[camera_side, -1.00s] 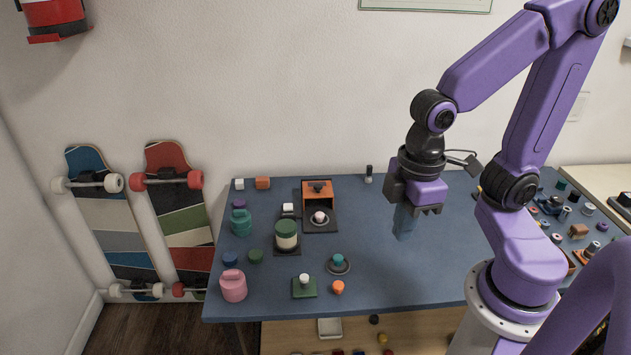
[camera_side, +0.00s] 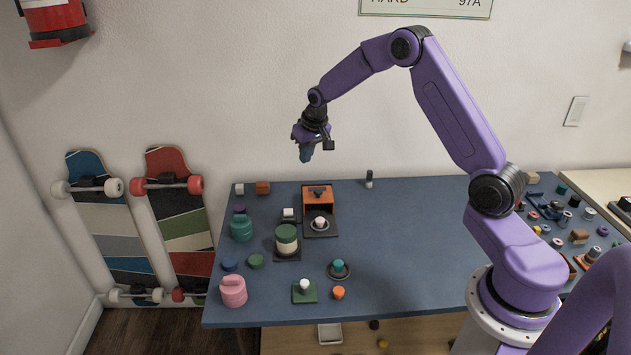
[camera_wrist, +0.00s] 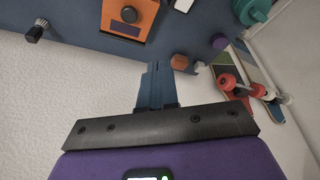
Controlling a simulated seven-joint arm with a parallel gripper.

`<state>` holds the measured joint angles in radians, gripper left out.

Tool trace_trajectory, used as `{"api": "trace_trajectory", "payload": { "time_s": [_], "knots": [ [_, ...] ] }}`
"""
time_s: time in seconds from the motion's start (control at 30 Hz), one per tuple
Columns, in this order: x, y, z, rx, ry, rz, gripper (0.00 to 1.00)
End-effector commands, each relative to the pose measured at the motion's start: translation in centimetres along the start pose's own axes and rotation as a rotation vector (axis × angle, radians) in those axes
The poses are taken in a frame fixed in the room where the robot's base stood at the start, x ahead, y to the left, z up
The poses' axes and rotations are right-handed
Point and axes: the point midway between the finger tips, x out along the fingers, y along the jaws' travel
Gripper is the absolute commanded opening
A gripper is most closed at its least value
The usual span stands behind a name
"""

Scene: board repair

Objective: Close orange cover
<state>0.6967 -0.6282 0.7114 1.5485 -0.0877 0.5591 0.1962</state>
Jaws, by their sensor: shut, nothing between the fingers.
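The orange cover (camera_side: 317,194) is at the back of a dark base (camera_side: 320,229) on the blue table, with a dark knob on it. In front of the cover, a pale pink-topped piece sits on a round disc (camera_side: 319,225) on the same base, uncovered. In the wrist view the orange cover (camera_wrist: 143,14) shows at the top with its round dark knob. My gripper (camera_side: 306,158) is above and behind the cover near the wall, fingers pointing down, shut and empty. It also shows in the wrist view (camera_wrist: 155,68), apart from the cover.
A green-lidded jar (camera_side: 286,238) stands left of the base's front. An orange block (camera_side: 263,187) and a small white block (camera_side: 239,189) lie at the back left. A dark-topped peg (camera_side: 369,179) stands at the back. The table's middle right is clear.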

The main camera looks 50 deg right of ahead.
Motion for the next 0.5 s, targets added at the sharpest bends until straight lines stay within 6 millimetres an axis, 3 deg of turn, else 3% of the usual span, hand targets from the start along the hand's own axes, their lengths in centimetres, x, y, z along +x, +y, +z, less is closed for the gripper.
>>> {"api": "trace_trajectory", "payload": {
  "time_s": [0.03, 0.1, 0.2, 0.5],
  "knots": [
    [1.1, 1.7, -0.7, 0.038, 0.006, 0.012, 0.0],
    [1.9, 3.3, -1.3, 0.074, 0.015, 0.023, 0.0],
    [2.6, 4.7, -1.8, 0.103, 0.025, 0.032, 0.0],
    [5.2, 5.2, -1.8, 0.112, 0.024, 0.035, 0.0]
  ]
}}
